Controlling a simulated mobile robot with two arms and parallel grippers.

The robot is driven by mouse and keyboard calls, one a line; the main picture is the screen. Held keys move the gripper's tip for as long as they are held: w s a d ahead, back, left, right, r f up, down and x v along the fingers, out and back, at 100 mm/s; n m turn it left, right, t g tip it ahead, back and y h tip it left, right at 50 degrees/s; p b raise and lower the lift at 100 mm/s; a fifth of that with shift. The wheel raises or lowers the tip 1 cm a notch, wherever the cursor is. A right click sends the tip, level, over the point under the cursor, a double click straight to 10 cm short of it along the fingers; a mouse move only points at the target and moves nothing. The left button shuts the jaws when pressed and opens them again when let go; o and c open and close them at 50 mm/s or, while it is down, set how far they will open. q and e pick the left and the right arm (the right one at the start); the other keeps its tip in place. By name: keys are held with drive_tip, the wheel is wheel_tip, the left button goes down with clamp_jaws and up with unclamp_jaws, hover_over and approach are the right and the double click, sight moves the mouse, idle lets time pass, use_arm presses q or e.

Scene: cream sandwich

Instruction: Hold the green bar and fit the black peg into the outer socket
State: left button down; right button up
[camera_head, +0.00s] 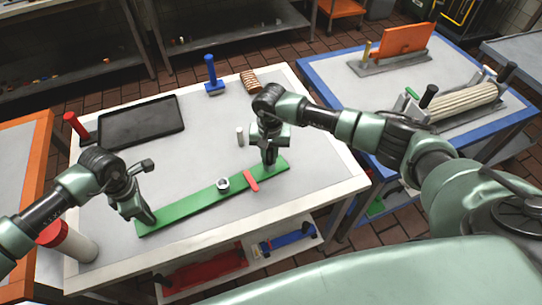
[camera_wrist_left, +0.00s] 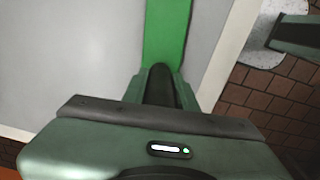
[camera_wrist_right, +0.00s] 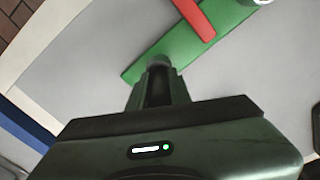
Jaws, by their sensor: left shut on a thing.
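The long green bar (camera_head: 190,208) lies slantwise on the white-edged table. My left gripper (camera_head: 149,217) is at its left end. In the left wrist view its fingers (camera_wrist_left: 160,85) are shut on a dark rounded upright piece, which looks like the black peg (camera_wrist_left: 160,75), over the bar (camera_wrist_left: 168,30). My right gripper (camera_head: 269,162) is at the bar's right end. In the right wrist view a grey round tip shows between its fingers (camera_wrist_right: 158,72), over the bar (camera_wrist_right: 172,50); its grip is unclear. The outer socket cannot be made out; the fingers cover the bar's ends.
A light ring-shaped piece (camera_head: 222,184) and a red strip (camera_head: 251,181) sit on the bar. A grey peg (camera_head: 240,136) stands behind it. A black tray (camera_head: 140,122), a blue-handled tool (camera_head: 211,78) and a brown striped block (camera_head: 250,81) are further back.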

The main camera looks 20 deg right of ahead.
use_arm(q)
drive_tip(key=shift+w+a+f, duration=0.15)
drive_tip(key=shift+w+f, duration=0.1)
drive_tip(key=shift+w, duration=0.3)
drive_tip(key=shift+w+a+f, duration=0.15)
drive_tip(key=shift+w+f, duration=0.1)
drive_tip(key=shift+w, duration=0.3)
use_arm(e)
drive_tip(key=shift+w+a+r, duration=0.1)
drive_tip(key=shift+w+r, duration=0.1)
drive_tip(key=shift+r, duration=0.7)
use_arm(q)
drive_tip(key=shift+s+d+r, duration=0.15)
drive_tip(key=shift+s, duration=0.3)
use_arm(e)
drive_tip(key=r, duration=0.7)
drive_tip(key=shift+s+r, duration=0.1)
drive_tip(key=shift+s, duration=0.2)
drive_tip(key=shift+w+r, duration=0.1)
drive_tip(key=shift+r, duration=0.55)
use_arm(q)
drive_tip(key=shift+d, duration=0.15)
drive_tip(key=c, duration=0.9)
unclamp_jaws()
drive_tip(key=shift+c, duration=0.2)
